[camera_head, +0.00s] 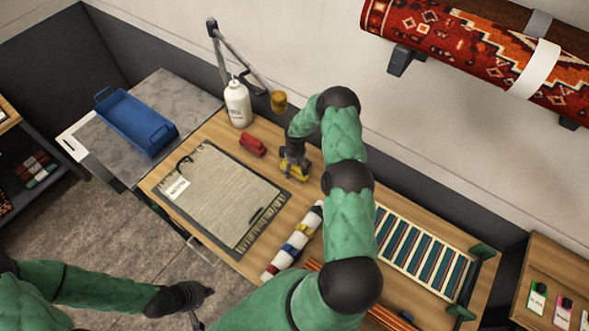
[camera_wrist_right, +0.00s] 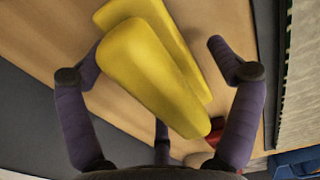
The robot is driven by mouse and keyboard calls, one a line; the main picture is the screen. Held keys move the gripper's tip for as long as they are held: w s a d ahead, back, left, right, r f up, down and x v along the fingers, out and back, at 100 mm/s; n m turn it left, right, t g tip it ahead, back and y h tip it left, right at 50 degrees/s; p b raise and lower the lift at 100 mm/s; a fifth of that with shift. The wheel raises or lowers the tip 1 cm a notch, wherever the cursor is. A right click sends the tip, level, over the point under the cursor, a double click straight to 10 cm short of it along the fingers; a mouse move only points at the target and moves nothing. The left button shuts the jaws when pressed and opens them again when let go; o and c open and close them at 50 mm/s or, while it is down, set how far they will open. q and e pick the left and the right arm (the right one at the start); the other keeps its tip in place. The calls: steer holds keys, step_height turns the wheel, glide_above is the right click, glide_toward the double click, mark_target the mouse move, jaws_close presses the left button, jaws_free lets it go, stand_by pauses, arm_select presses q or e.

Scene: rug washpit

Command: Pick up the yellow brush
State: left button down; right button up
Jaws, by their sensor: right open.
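The yellow brush (camera_head: 300,175) lies on the wooden bench toward the wall, partly hidden under my right gripper (camera_head: 292,158). In the right wrist view the yellow brush (camera_wrist_right: 150,70) fills the space between the spread fingers of my right gripper (camera_wrist_right: 152,52). Gaps show between the fingers and the brush, so the gripper is open and not holding it. My left gripper (camera_head: 198,302) hangs at the lower left, in front of the bench and away from the brush. Its fingers are dark and small, and I cannot tell their opening.
A red brush-like block (camera_head: 251,145) lies left of the yellow brush. A white bottle (camera_head: 238,104) stands behind it. A fringed rug piece on a dark board (camera_head: 225,195) lies left. A striped roll (camera_head: 292,243) and a slatted rack (camera_head: 420,250) are nearer and right.

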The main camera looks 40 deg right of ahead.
steer(key=c, duration=1.4)
steer(key=shift+a+r, duration=0.1)
steer(key=shift+s+a+r, duration=0.1)
steer(key=shift+a+r, duration=0.3)
steer(key=s+a+r+b, duration=0.1)
steer(key=a+r, duration=0.1)
steer(key=a, duration=0.2)
steer(key=s+a+r+b, duration=0.1)
steer(key=a+r, duration=0.1)
steer(key=a, duration=0.2)
steer(key=s+a+r+b, duration=0.1)
steer(key=a+r, duration=0.2)
steer(key=a, duration=0.1)
steer(key=shift+s+a, duration=0.25)
steer(key=shift+s, duration=0.1)
